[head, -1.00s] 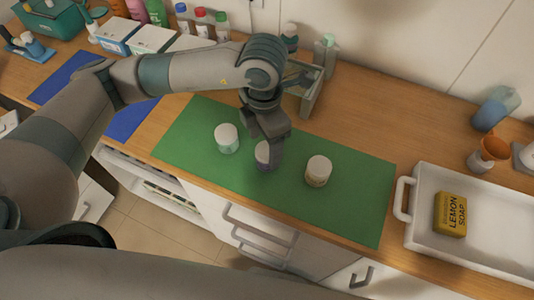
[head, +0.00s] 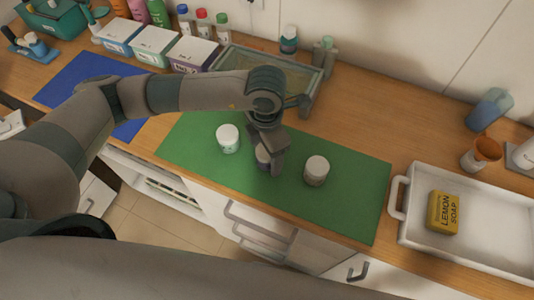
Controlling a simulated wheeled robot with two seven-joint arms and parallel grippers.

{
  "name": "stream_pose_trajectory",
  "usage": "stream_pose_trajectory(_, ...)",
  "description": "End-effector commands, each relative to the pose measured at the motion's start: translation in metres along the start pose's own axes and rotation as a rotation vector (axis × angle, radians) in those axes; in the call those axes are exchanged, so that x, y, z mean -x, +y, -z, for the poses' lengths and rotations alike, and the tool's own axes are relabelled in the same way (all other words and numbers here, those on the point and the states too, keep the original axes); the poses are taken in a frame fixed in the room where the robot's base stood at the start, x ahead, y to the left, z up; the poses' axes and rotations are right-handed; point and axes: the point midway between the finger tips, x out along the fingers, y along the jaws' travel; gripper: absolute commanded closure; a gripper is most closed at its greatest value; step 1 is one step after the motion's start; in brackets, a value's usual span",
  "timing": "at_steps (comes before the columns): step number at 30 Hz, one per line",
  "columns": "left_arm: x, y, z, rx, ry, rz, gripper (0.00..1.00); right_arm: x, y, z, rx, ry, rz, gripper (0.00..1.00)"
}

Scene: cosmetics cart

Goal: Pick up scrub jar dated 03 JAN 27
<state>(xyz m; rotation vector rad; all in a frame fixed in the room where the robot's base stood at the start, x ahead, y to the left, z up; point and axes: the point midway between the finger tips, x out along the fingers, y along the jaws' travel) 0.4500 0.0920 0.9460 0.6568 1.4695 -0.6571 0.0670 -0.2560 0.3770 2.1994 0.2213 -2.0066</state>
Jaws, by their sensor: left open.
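Three white-lidded jars stand on the green mat (head: 345,215). The left jar (head: 228,139) has a pale greenish-white body. The right jar (head: 316,170) has a light body with a label. The middle jar (head: 263,155) is mostly hidden by my left gripper (head: 270,165), which is open and low around or right beside it; I cannot tell whether the fingers touch it. The dates on the jars are too small to read, so I cannot tell which is dated 03 JAN 27. My right gripper is not in view.
A white tray (head: 408,225) with a yellow lemon soap box (head: 443,212) stands at the right. A grey-green bin (head: 305,103) is behind the arm. Small boxes and bottles line the back left. A blue mat (head: 62,87) lies at the left.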

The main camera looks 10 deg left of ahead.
Motion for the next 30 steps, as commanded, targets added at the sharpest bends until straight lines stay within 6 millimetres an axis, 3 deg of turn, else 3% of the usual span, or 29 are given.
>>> stream_pose_trajectory(2, 0.000, 0.000, 0.000, 0.000, 0.000, 0.000, 0.34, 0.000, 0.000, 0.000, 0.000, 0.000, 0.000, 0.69)
stream_pose_trajectory(3, 0.000, 0.000, 0.000, 0.000, 0.000, 0.000, 0.39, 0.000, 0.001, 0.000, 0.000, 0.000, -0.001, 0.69)
stream_pose_trajectory(8, 0.000, 0.000, 0.000, 0.000, 0.000, 0.000, 0.77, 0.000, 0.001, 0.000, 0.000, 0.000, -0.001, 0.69)
stream_pose_trajectory(9, 0.000, 0.000, 0.000, 0.000, 0.000, 0.000, 0.80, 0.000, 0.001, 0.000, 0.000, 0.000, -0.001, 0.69)
stream_pose_trajectory(22, 0.006, 0.001, -0.001, 0.001, -0.003, -0.001, 0.80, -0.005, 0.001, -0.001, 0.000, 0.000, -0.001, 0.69)
stream_pose_trajectory(30, 0.038, 0.001, -0.001, -0.003, -0.006, -0.004, 0.80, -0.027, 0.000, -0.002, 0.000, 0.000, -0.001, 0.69)
